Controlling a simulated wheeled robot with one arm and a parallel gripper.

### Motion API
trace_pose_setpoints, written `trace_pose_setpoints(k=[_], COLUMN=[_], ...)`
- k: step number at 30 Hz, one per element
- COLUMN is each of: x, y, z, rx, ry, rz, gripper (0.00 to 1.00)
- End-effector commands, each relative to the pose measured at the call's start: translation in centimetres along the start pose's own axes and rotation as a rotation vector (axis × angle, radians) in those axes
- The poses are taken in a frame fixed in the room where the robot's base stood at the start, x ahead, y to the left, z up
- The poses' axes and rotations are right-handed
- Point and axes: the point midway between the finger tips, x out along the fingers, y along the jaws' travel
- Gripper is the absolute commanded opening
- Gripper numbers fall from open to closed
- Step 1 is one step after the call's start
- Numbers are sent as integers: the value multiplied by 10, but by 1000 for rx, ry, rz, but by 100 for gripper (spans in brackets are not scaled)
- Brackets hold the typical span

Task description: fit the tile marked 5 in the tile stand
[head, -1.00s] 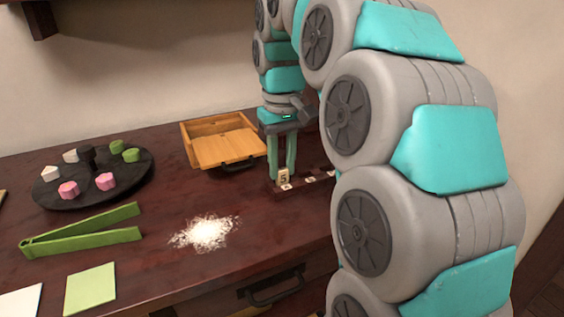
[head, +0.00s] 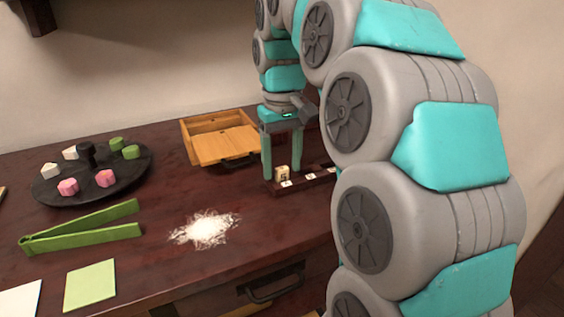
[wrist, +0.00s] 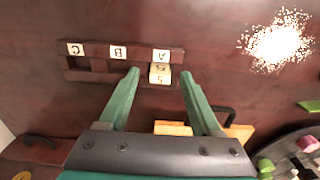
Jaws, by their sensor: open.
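The cream tile marked 5 (head: 282,173) stands at the A position of the dark wooden tile stand (head: 310,182), beside the A label. In the wrist view the tile (wrist: 159,79) sits within the stand (wrist: 177,57), next to the A label; how deep it sits is hard to tell. My gripper (head: 282,174) is open, with one green finger on each side of the tile. In the wrist view a gap shows between the tile and each finger (wrist: 159,73). The spaces by the B and C labels look empty. My arm hides the stand's right end in the head view.
An open wooden box (head: 222,138) stands behind the stand. A dark round tray (head: 60,194) with several coloured pieces, green tongs (head: 85,232), a white powder pile (head: 205,229) and a green square (head: 90,285) lie to the left.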

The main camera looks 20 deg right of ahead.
Motion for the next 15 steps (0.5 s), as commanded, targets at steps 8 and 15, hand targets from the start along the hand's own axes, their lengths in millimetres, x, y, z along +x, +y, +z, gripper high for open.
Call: trace_pose_setpoints(k=[8,15], x=[-18,-46], y=[0,0], z=[-2,-1], rx=[0,-1], ry=[7,2], rz=[1,0], gripper=[65,65])
